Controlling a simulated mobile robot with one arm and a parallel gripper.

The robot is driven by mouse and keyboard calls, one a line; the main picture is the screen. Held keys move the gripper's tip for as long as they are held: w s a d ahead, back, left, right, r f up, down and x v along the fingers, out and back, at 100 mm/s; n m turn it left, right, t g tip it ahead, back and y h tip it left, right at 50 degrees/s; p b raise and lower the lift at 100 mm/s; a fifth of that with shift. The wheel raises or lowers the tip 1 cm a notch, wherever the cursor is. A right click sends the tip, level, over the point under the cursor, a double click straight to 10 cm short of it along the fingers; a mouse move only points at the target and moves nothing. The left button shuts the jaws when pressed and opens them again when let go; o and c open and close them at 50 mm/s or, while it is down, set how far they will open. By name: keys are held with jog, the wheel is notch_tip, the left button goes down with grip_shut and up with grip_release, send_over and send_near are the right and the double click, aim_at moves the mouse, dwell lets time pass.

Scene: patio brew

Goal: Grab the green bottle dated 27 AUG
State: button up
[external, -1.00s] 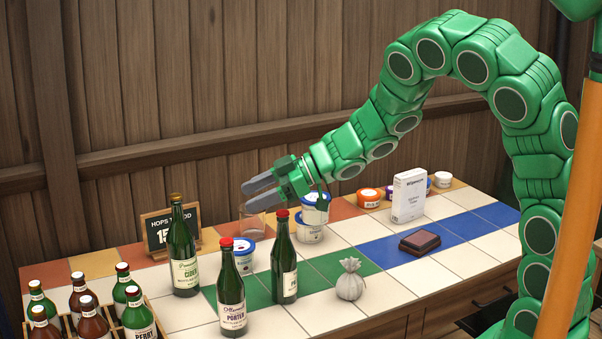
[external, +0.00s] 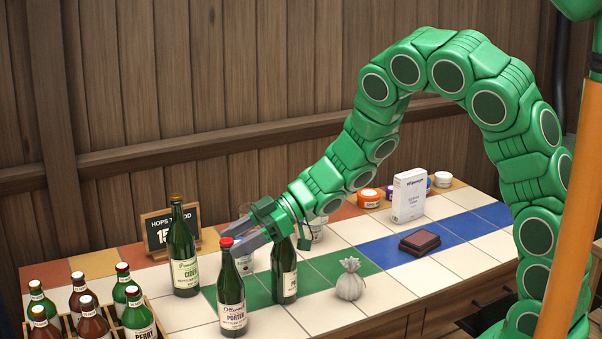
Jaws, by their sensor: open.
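Three tall green bottles stand upright on the tiled counter: a cider bottle (external: 184,262) with a gold cap, a porter bottle (external: 231,300) with a red cap, and another green bottle (external: 285,280) to its right, its top hidden by my gripper. No 27 AUG date is legible on any label, so I cannot tell which bottle carries it. My gripper (external: 236,243) is open, its fingers pointing left at the height of the porter bottle's neck. The fingers overlap that neck in the picture; I cannot tell whether they touch it.
A crate (external: 158,318) of small green and brown bottles stands at front left. A chalkboard sign (external: 158,228) is behind the cider bottle. The front right tiles are clear.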

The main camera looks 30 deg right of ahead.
jog(key=shift+x, duration=1.45)
jog(key=shift+c, duration=0.2)
grip_shut()
